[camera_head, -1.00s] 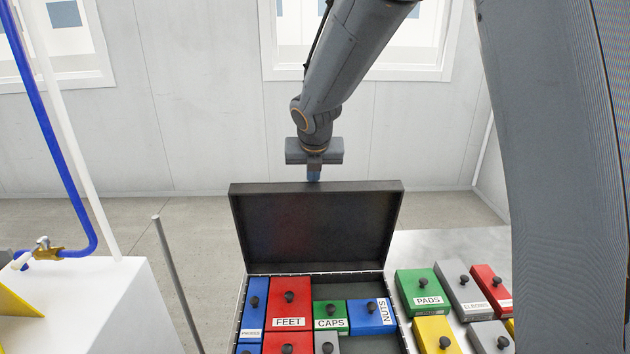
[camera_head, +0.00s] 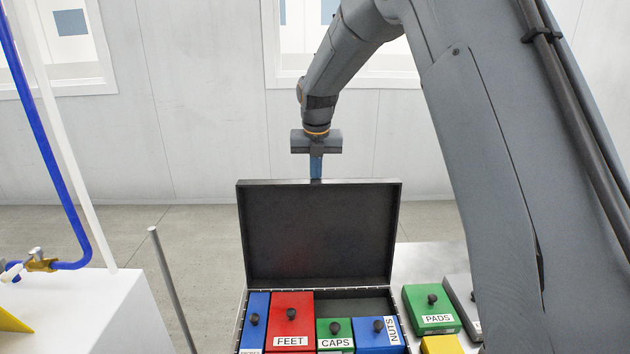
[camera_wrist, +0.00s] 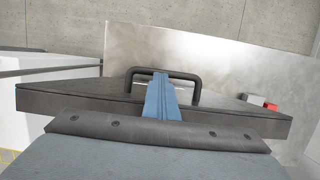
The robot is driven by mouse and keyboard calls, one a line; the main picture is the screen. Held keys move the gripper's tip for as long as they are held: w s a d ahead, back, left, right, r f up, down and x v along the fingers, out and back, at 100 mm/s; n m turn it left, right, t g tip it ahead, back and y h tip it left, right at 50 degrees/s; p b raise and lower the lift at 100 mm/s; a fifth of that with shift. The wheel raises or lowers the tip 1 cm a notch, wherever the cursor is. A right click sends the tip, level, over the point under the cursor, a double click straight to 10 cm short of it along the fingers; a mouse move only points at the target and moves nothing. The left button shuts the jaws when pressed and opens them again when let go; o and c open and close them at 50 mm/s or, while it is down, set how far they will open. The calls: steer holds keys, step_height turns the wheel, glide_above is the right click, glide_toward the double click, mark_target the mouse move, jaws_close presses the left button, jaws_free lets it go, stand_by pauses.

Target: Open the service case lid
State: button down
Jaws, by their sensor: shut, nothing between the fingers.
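The black service case stands open, its lid (camera_head: 318,235) raised upright behind the box. Inside the case are labelled boxes with knobs: a red FEET box (camera_head: 291,313), a green CAPS box (camera_head: 335,335) and a blue NUTS box (camera_head: 377,337), beside another blue one at the left. My gripper (camera_head: 316,168) is shut and empty, its blue fingers pointing down at the lid's top edge. In the wrist view the fingers (camera_wrist: 160,100) overlap the lid's dark handle (camera_wrist: 196,86). I cannot tell whether they touch it. The lower part of the case is cut off.
A metal table (camera_head: 425,262) carries more boxes right of the case, including a green PADS box (camera_head: 431,309) and a yellow one. A grey post (camera_head: 172,290) and a white block (camera_head: 105,315) with a blue hose stand to the left.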

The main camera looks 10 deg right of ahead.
steer(key=shift+w+f, duration=0.35)
steer(key=shift+r, duration=0.1)
stand_by(0.3)
